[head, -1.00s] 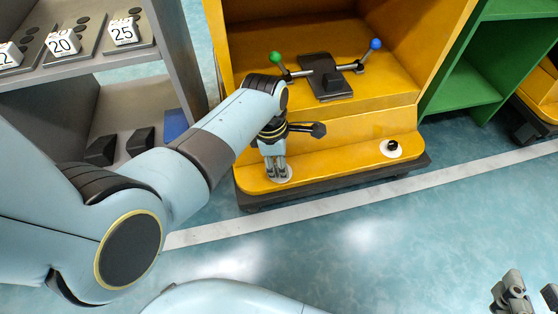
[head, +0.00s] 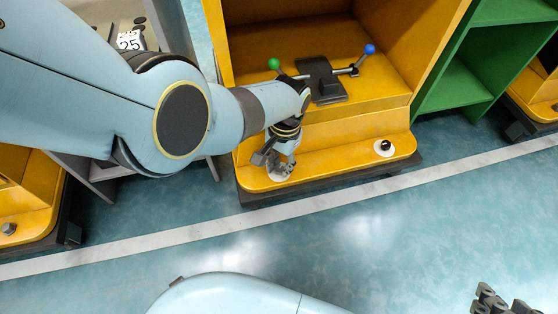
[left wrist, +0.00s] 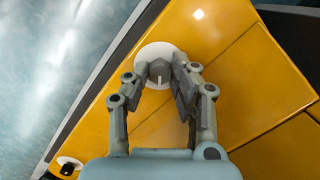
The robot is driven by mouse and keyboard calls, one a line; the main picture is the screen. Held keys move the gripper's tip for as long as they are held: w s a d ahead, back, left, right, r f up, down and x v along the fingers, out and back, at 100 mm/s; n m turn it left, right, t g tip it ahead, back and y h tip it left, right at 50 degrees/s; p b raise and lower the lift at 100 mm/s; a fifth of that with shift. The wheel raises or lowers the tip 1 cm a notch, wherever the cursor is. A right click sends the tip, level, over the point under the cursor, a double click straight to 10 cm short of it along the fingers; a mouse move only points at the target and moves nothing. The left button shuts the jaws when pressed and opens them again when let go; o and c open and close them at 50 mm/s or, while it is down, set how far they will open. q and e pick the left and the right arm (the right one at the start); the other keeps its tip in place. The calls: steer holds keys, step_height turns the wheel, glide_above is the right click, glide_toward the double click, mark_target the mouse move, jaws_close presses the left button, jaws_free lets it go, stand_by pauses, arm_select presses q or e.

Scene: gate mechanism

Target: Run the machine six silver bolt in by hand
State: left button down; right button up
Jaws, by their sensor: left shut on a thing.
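The yellow machine (head: 340,140) has a low front ledge with a white disc at its left end. My left gripper (head: 281,168) points down at this disc. In the left wrist view, the disc (left wrist: 148,52) surrounds a grey silver bolt (left wrist: 159,73) with a pale line on its face. The left gripper (left wrist: 160,76) has its fingertips on both sides of the bolt and is shut on it. In the head view the fingers mostly hide the bolt. My right gripper (head: 501,301) is at the bottom right, partly cut off, its fingers apart and empty.
Above the ledge are a dark block (head: 324,82) and two levers, with a green ball (head: 274,64) and a blue ball (head: 369,49). A black knob on a white disc (head: 384,147) is at the ledge's right. Green shelves (head: 465,80) stand right. The floor in front is clear.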

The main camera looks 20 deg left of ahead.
arm_select(q)
steer(key=m, duration=0.3)
steer(key=shift+w+r, duration=0.1)
steer(key=shift+r, duration=0.05)
steer(key=m, duration=0.3)
steer(key=shift+d+y+p, duration=0.1)
steer(key=shift+y+p, duration=0.2)
steer(key=c, duration=1.5)
jaws_free()
steer(key=shift+m+t, duration=0.3)
steer(key=shift+m, duration=0.3)
steer(key=shift+c, duration=0.2)
steer(key=o, duration=0.5)
steer(key=shift+f, duration=0.2)
arm_select(e)
steer(key=shift+s+r+g, duration=0.15)
steer(key=shift+r+g, duration=0.45)
steer(key=shift+r, duration=0.05)
